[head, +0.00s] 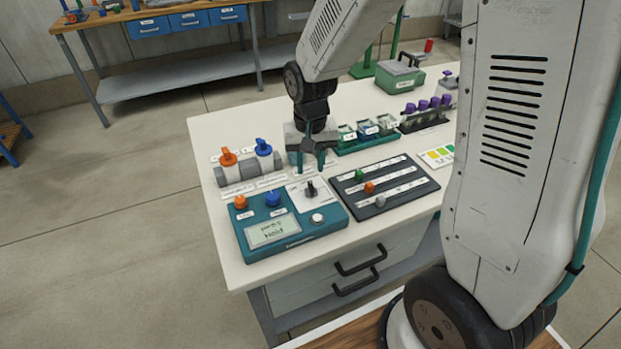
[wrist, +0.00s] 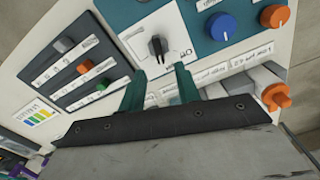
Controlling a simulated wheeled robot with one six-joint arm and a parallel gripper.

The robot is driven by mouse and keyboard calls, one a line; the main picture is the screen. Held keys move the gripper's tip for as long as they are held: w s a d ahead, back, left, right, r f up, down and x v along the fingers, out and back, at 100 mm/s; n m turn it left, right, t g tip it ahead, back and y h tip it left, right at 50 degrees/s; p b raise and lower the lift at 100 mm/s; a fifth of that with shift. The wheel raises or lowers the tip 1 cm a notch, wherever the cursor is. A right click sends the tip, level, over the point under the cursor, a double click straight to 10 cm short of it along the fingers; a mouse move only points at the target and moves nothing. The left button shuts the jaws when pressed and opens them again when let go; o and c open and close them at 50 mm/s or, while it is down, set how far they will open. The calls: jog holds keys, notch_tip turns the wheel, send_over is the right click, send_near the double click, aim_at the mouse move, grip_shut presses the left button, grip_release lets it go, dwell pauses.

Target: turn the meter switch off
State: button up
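The meter is a teal box (head: 297,238) with a grey display, an orange knob, a blue knob and a white switch plate. Its black rotary switch (head: 311,188) stands on that plate and also shows in the wrist view (wrist: 157,47). The plate's markings are too small to read surely. My gripper (head: 311,164) points down just behind and above the switch. In the wrist view its two teal fingers (wrist: 160,80) are apart with nothing between them, and the switch lies just beyond their tips. I cannot see any contact.
A black slider panel (head: 385,187) lies right of the meter. Orange and blue valves (head: 246,163) stand behind the meter. Green-trayed jars (head: 366,132) and purple-capped bottles (head: 428,105) stand farther back. A green case (head: 399,77) is at the back. The front-left bench edge is close to the meter.

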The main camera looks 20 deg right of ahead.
aim_at(310, 183)
notch_tip(310, 183, down, 5)
jog(key=shift+f, duration=0.15)
grip_shut()
